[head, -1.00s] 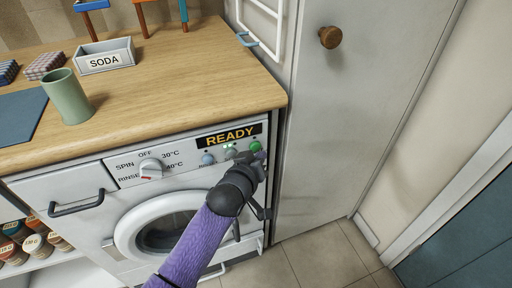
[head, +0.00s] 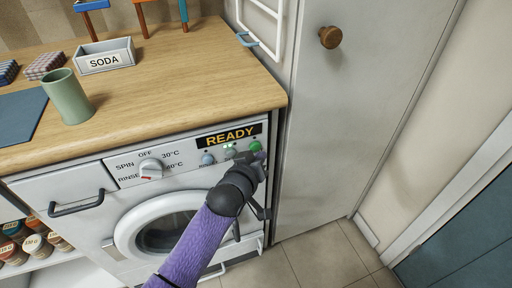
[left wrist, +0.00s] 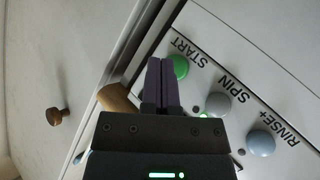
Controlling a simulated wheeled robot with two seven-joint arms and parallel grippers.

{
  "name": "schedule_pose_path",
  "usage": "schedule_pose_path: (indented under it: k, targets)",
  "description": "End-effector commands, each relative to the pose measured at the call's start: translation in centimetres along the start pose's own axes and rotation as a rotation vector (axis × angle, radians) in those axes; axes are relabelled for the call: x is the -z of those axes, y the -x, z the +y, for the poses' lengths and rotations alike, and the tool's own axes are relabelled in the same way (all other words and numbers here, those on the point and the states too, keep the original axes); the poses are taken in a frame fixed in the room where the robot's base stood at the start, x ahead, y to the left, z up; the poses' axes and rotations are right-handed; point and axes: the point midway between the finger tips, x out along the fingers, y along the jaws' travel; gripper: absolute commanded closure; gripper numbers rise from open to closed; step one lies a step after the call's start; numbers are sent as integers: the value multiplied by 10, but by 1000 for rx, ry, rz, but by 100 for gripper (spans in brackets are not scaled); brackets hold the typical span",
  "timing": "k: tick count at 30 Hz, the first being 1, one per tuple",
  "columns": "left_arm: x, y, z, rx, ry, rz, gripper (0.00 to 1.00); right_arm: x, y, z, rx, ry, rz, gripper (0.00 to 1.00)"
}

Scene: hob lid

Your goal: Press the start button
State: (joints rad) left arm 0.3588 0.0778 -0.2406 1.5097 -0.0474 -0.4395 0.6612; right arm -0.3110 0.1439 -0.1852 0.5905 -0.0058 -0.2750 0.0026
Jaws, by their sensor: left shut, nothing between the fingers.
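The green start button (head: 255,146) is at the right end of the washing machine's panel, under a READY display (head: 231,135). In the left wrist view the green button (left wrist: 180,66), labelled START, shows right beside my fingertips. My left gripper (head: 260,157) is shut and empty in front of the panel's right end. In the left wrist view its closed fingers (left wrist: 161,66) overlap the button's left side; I cannot tell whether they touch it. My right gripper is not in view.
A grey SPIN button (left wrist: 218,103) and a blue RINSE+ button (left wrist: 261,143) sit beside the start button. A programme dial (head: 151,169) is further left. A tall cabinet (head: 330,120) stands right of the machine. A green cup (head: 68,97) is on the worktop.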

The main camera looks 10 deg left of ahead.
Motion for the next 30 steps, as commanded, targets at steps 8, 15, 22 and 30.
schedule_pose_path:
  k: [8, 15, 22, 30]
  targets:
    - [1, -1, -1, 0, 0, 0, 100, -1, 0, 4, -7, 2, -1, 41]
    - [5, -6, -4, 0, 0, 1, 100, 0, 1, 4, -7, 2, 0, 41]
    - [5, -6, -4, 0, 0, 0, 100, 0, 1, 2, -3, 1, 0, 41]
    - [6, -8, -6, 0, 0, 0, 100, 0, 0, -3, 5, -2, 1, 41]
